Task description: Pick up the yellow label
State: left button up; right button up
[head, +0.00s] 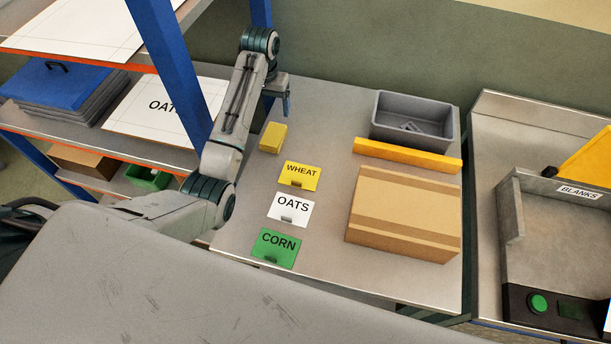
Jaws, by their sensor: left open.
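The yellow label (299,176) reads WHEAT and lies on the grey table, at the top of a column of three labels. The white OATS label (293,209) lies below it, and the green CORN label (275,247) below that. My left gripper (287,106) is open and points down over the far left part of the table, beyond the yellow label and apart from it. Nothing shows between its fingers. My right gripper is not in view.
A small yellow block (273,137) lies between my left gripper and the labels. A cardboard box (404,213), an orange bar (407,155) and a grey bin (412,119) stand to the right. A blue shelf post (168,72) rises left of my left arm.

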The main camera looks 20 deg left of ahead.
aim_at(295, 174)
jog(key=k+j+z, duration=0.25)
jog(key=k+z, duration=0.7)
jog(key=k, duration=0.1)
